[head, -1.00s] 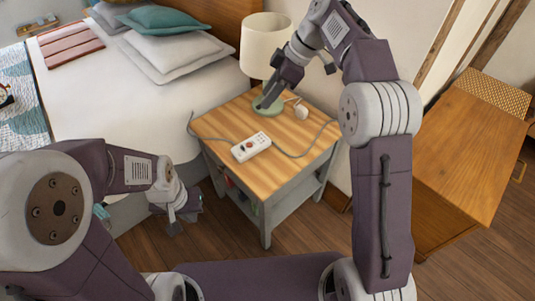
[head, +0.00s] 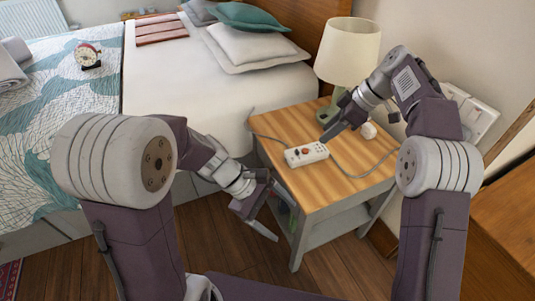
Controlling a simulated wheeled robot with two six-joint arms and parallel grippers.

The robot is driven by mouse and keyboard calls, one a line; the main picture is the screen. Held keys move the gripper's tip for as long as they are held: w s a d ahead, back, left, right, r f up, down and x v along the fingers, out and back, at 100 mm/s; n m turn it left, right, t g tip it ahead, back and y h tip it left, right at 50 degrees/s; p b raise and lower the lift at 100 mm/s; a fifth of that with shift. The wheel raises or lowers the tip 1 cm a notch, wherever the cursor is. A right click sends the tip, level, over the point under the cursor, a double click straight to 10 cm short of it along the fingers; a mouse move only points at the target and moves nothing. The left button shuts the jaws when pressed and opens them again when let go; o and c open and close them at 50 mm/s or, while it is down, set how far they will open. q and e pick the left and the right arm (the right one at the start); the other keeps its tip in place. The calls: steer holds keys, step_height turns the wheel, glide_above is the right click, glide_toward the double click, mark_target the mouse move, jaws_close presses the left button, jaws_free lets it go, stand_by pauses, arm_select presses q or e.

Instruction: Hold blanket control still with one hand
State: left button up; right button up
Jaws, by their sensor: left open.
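The blanket control (head: 306,153) is a white handset with a red button and dark buttons. It lies on the wooden top of the bedside table (head: 345,187), with a grey cable at each end. My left gripper (head: 278,215) is open and empty, in front of the table's left side and lower than its top. My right gripper (head: 358,126) has its fingers spread above the back of the table, near the lamp base and behind the control. It appears empty. Neither gripper touches the control.
A lamp (head: 347,55) with a cream shade and green base stands at the table's back. A small white object (head: 368,130) lies beside it. A wooden cabinet (head: 510,220) stands at right.

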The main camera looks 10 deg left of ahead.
arm_select(q)
steer(key=w+d+r+n+t+h, duration=0.1)
steer(key=w+r+n+t+h, duration=0.1)
steer(key=w+r+n+h, duration=0.3)
steer(key=n+t+y, duration=0.1)
steer(key=n+t, duration=0.4)
steer(key=n, duration=0.1)
glide_toward(288, 156)
steer(key=d, duration=0.1)
steer(key=x, duration=0.9)
steer(key=shift+w+d+f, duration=0.2)
steer(key=shift+w+f, duration=0.1)
steer(key=shift+w, duration=0.05)
steer(key=c, duration=1.6)
